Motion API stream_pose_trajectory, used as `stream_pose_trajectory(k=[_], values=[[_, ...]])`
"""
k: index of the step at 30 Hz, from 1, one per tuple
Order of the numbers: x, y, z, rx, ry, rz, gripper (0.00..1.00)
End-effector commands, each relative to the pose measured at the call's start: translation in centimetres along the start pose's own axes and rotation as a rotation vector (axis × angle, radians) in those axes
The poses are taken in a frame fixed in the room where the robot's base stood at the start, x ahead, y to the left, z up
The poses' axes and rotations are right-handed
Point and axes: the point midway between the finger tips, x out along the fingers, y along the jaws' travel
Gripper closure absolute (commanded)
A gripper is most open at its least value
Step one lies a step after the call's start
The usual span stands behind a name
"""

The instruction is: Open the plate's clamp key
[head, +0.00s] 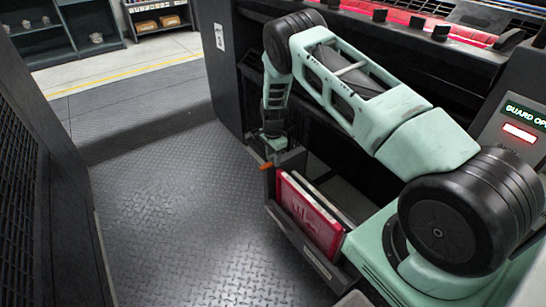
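My arm reaches up from the lower right and bends down at the centre. A red plate-like panel (309,220) with pale markings stands on edge in the bin, right of and below the gripper. A pale-edged thin sheet stands beside it. I cannot make out a clamp key for certain. My arm hides part of the machine.
A dark machine with red rollers (405,19) and black knobs runs along the top right. A "GUARD OP…" sign (525,113), cut off, has a lit red panel. A dark louvred cabinet (40,190) stands left. The metal floor (180,210) between is clear. Shelves stand far back.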

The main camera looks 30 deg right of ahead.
Motion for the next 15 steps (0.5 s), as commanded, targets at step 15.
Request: stream_pose_trajectory(k=[15], values=[[-9.2,-0.1,0.0,0.000,0.001,-0.003,0.62]])
